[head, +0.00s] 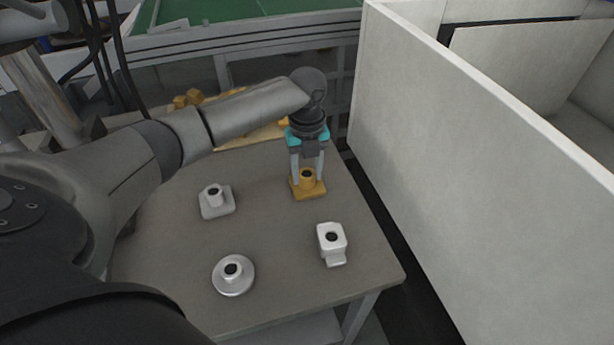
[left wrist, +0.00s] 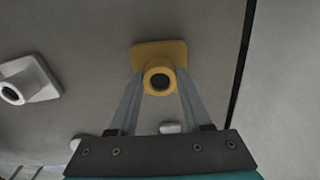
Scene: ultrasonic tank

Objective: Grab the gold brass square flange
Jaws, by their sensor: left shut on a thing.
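The gold brass square flange (head: 308,190) is on the grey table (head: 262,228), near its far right part. It has a square base and a round hollow neck. My left gripper (head: 308,176) comes down from above, its two fingers shut on the flange's neck. In the left wrist view the flange (left wrist: 159,68) sits between the two fingertips (left wrist: 159,85), one on each side of the neck. I cannot tell whether its base touches the table. My right gripper is not in view.
A tall pale wall (head: 450,170) runs along the right. Yellow pieces (head: 190,98) lie behind the table. The table's middle is clear.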

